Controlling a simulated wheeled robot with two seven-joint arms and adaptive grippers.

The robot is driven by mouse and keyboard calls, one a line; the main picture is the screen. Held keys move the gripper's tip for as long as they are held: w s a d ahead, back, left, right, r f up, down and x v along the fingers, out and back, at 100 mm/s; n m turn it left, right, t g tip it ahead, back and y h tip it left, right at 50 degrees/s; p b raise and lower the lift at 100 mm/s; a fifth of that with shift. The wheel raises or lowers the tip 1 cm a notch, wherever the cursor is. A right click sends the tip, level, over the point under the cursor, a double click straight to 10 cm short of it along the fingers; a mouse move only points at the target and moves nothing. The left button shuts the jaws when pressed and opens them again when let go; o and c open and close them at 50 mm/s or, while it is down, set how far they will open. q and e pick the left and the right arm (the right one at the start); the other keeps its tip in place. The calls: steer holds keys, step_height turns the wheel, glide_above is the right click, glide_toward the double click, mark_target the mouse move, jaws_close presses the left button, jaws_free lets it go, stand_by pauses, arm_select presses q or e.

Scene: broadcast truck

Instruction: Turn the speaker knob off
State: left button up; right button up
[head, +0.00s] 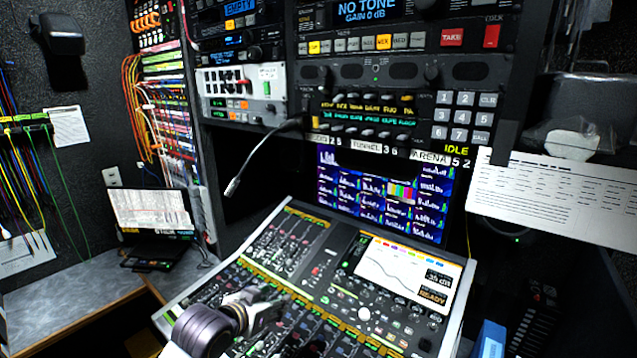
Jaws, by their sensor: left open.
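My left gripper (266,308) is over the lower left part of the mixing console (222,275), its arm coming in from the bottom left. It is open, with no object visible between its fingers. I cannot tell whether it touches the console. No label clearly marks the speaker knob. A pale round knob (363,313) is on the console, to the right of the gripper. My right gripper is not in view.
A gooseneck microphone (262,150) reaches out in front of the rack. A monitor (428,205) stands behind the console. A laptop (152,212) is on the left desk (70,300). A paper sheet (560,195) hangs at right. Colored cables (133,85) run down the left side.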

arm_select(q)
steer(key=w+d+r+m+t+h, duration=0.15)
steer(key=w+r, duration=0.35)
steer(key=r, duration=0.5)
steer(key=m+t+h, duration=0.5)
steer(key=h, duration=0.3)
glide_toward(322, 73)
steer(key=v, duration=0.5)
steer(key=shift+f, duration=0.15)
steer(key=p+x, duration=0.4)
steer(key=x, duration=0.7)
steer(key=shift+w+d+r, duration=0.1)
steer(key=shift+w+r, duration=0.05)
steer(key=shift+r, duration=0.1)
steer(key=shift+p+x, duration=0.5)
steer(key=shift+x, duration=0.65)
steer(key=shift+f, duration=0.1)
